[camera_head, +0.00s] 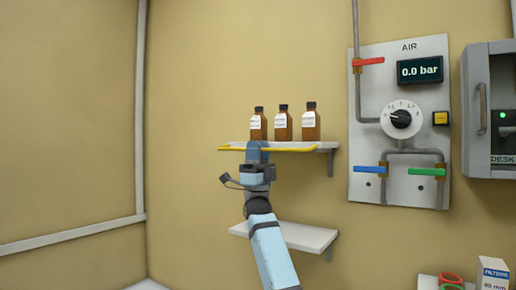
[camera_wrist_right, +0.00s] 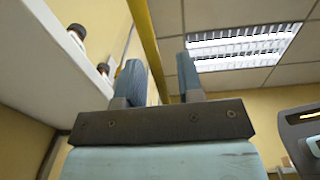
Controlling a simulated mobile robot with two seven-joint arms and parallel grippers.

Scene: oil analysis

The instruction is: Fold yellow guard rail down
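The yellow guard rail (camera_head: 292,150) runs along the front edge of the upper shelf (camera_head: 325,144) in the head view, level with the shelf board and below the bottles. My right gripper (camera_head: 257,146) is at the middle of the rail, in front of the shelf, and hides part of it. In the right wrist view, the two blue fingers (camera_wrist_right: 161,78) stand apart, and the rail (camera_wrist_right: 147,40) passes through the gap between them. I cannot tell whether a finger touches it. My left gripper is not in view.
Three brown bottles (camera_head: 283,124) stand on the upper shelf behind the rail. An empty lower shelf (camera_head: 300,236) is below. The air panel (camera_head: 425,100) with valves and a dial is to the right, beside a grey cabinet (camera_head: 480,160). The wall to the left is clear.

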